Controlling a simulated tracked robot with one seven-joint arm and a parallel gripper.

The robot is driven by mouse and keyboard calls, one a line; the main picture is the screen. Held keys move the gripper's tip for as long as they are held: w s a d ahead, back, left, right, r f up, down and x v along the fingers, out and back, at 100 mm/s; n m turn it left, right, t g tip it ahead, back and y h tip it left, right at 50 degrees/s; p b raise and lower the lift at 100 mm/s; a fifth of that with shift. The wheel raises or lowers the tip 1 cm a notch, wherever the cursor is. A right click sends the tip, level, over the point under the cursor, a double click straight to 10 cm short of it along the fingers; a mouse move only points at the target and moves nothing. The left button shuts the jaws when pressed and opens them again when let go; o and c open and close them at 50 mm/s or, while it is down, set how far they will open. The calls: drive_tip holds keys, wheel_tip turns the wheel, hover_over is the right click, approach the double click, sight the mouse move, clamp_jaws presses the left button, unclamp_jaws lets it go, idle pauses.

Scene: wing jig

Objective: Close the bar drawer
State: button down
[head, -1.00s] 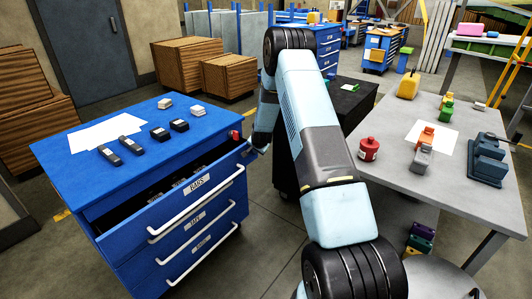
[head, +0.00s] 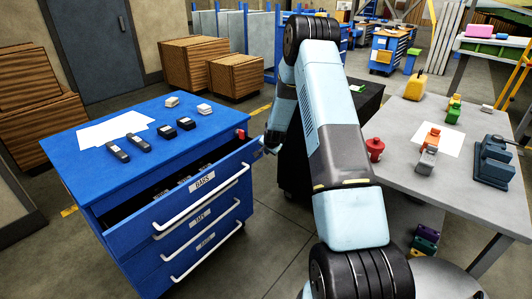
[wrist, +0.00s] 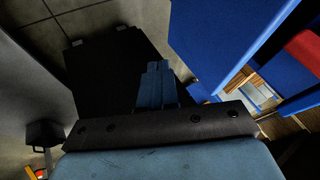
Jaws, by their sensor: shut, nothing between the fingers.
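The bar drawer (head: 204,181), labelled BARS, is the top drawer of the blue cabinet (head: 88,170). It stands open, with dark and grey pieces partly visible inside and a white bar handle (head: 203,203) across its front. My gripper (head: 268,149) is small and partly hidden in the head view, close to the drawer front's right end. I cannot tell whether it touches. In the wrist view my gripper (wrist: 157,82) shows its blue fingers together, with nothing between them. Blue cabinet or drawer surfaces (wrist: 207,45) lie to their right.
Papers (head: 115,129), dark pieces and pale blocks lie on the cabinet top. Two lower drawers appear shut. To the right, a grey table (head: 455,195) holds a red canister (head: 375,148), a yellow can and other items. Floor in front of the cabinet is clear.

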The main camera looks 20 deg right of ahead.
drive_tip(key=d+v, duration=0.1)
drive_tip(key=v, duration=0.6)
drive_tip(key=m+y, duration=0.1)
drive_tip(key=y, duration=0.5)
approach(218, 177)
drive_tip(key=s+d+r, duration=0.2)
drive_tip(key=s+d, duration=0.1)
drive_tip(key=s, duration=0.3)
drive_tip(key=shift+t, duration=0.3)
drive_tip(key=x, duration=0.9)
drive_tip(key=shift+f, duration=0.3)
drive_tip(key=w, duration=0.1)
drive_tip(key=w+a, duration=0.1)
drive_tip(key=shift+w+a, duration=0.2)
drive_tip(key=shift+w, duration=0.2)
drive_tip(key=shift+w+a, duration=0.25)
drive_tip(key=shift+w, duration=0.15)
drive_tip(key=shift+w, duration=0.1)
